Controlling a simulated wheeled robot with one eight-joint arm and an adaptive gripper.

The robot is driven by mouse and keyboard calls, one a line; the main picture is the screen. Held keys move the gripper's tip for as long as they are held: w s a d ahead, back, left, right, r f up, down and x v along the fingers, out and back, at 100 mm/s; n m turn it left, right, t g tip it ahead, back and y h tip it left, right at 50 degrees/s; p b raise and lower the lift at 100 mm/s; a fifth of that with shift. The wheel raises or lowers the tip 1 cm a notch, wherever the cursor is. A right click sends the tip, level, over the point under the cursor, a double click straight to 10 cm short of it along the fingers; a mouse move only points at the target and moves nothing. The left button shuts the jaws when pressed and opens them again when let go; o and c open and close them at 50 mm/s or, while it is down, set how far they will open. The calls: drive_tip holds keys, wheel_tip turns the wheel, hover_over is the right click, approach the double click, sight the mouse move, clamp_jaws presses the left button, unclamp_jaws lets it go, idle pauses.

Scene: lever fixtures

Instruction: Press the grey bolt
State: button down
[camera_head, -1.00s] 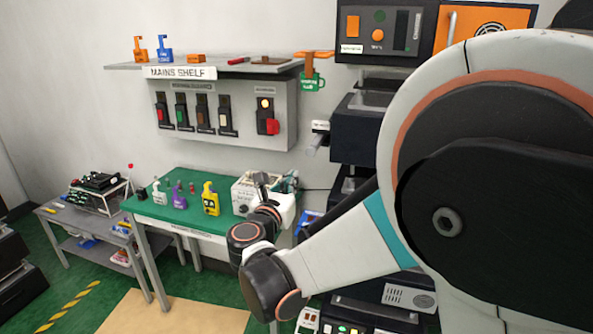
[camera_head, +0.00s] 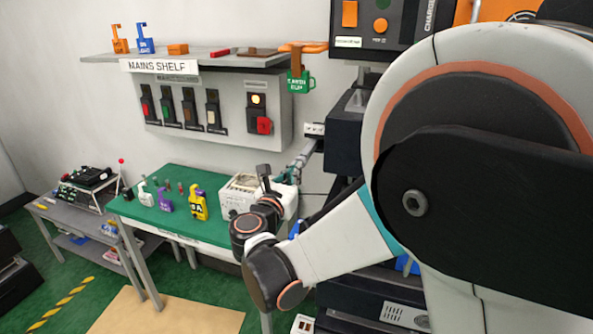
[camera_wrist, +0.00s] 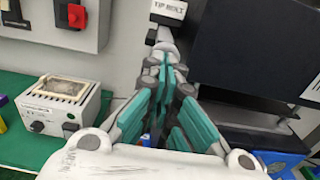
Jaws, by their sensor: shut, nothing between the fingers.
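The grey bolt (camera_head: 308,147) sticks out from the dark machine, below a small white label. In the wrist view it shows just beyond my fingertips as a grey rod end (camera_wrist: 158,34), under the label reading "TIP BOLT" (camera_wrist: 167,9). My gripper (camera_wrist: 166,58) is shut and empty, its teal-padded fingers together and pointing at the bolt. In the head view the gripper (camera_head: 297,168) is small and partly hidden behind my wrist, close to the bolt's near end. I cannot tell whether the tips touch the bolt; they cover part of it.
A white box with dials (camera_wrist: 60,103) stands on the green table (camera_head: 180,228), left of my gripper. The dark machine (camera_wrist: 240,50) stands close on the right. The switch panel (camera_head: 225,105) under the shelf (camera_head: 200,65) is at upper left.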

sight(310, 148)
drive_tip(key=x, duration=0.4)
drive_tip(key=shift+w+d+b, duration=0.1)
drive_tip(key=shift+w+b, duration=0.15)
drive_tip(key=shift+b, duration=0.1)
drive_tip(key=shift+s, duration=0.1)
